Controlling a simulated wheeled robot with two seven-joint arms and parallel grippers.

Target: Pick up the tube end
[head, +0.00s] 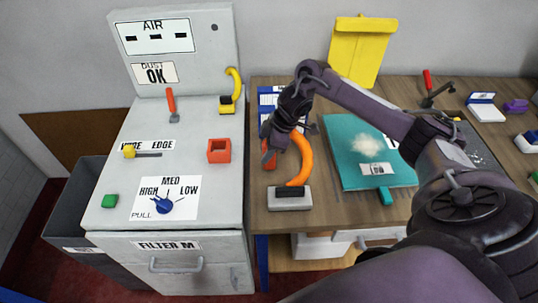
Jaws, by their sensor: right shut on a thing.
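An orange curved tube (305,160) rises from a grey block (290,199) at the left front of the wooden bench. Its upper part bends left to my right gripper (269,147), which hides where it finishes. My right gripper is shut at that end of the tube, above the bench's left edge. A red piece (269,161) shows at the fingertips; I take it as part of the tube end, though the fingers partly cover it. My left gripper is not in view.
The grey cabinet (190,125) on the left has a blue dial (167,205), a red open box (219,151) and a yellow hook (233,92). A teal mat (345,165) with white fluff (366,145) lies right of the tube. My right arm crosses above it.

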